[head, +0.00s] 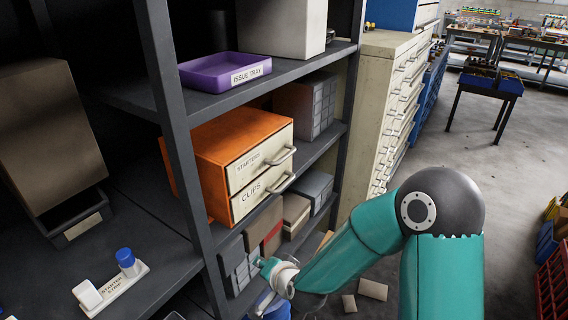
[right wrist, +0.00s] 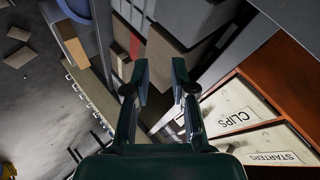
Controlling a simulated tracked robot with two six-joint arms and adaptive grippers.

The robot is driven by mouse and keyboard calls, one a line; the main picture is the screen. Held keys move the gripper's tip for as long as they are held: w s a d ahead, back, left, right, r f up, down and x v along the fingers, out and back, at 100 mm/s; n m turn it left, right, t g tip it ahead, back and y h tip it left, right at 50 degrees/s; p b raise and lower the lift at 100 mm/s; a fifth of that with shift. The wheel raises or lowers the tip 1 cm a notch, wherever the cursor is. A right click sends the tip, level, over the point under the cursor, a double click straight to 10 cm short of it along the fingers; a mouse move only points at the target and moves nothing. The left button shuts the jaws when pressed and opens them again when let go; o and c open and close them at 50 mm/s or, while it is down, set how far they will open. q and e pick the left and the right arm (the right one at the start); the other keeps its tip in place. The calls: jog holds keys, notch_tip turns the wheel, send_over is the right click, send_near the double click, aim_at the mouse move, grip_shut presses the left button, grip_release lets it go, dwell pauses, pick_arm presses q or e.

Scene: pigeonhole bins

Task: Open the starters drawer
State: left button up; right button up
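An orange cabinet (head: 215,140) stands on the middle shelf with two cream drawers. The upper one is the starters drawer (head: 250,167), with a bar handle (head: 282,156) at its right; it looks shut. Below it is the clips drawer (head: 252,198), also shut, with its own handle (head: 281,184). My right gripper (head: 263,266) is below the cabinet, apart from both drawers. In the right wrist view my right gripper (right wrist: 159,78) is open and empty. The starters drawer (right wrist: 272,158) and clips drawer (right wrist: 237,113) show at the right there. My left gripper is not in view.
A purple issue tray (head: 222,75) sits on the shelf above the cabinet. A dark shelf post (head: 180,140) stands left of the drawer fronts. A beige drawer cabinet (head: 375,110) stands to the right.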

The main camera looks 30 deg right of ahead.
jog(key=w+d+r+m+t+h, duration=0.1)
jog(key=d+r+m+t+h, duration=0.15)
jog(key=r, duration=0.35)
jog(key=w+d+r+m+t+h, duration=0.1)
jog(key=d+r+m, duration=0.25)
jog(key=r, duration=0.35)
jog(key=m+t+h, duration=0.1)
jog(key=m+h, duration=0.1)
jog(key=m, duration=0.1)
send_near(285, 155)
jog(key=p+x, duration=0.1)
jog(key=x, duration=0.2)
jog(key=p+x, duration=0.1)
jog(key=x, duration=0.2)
jog(key=f+p+x, duration=0.1)
jog(key=x, duration=0.3)
grip_shut()
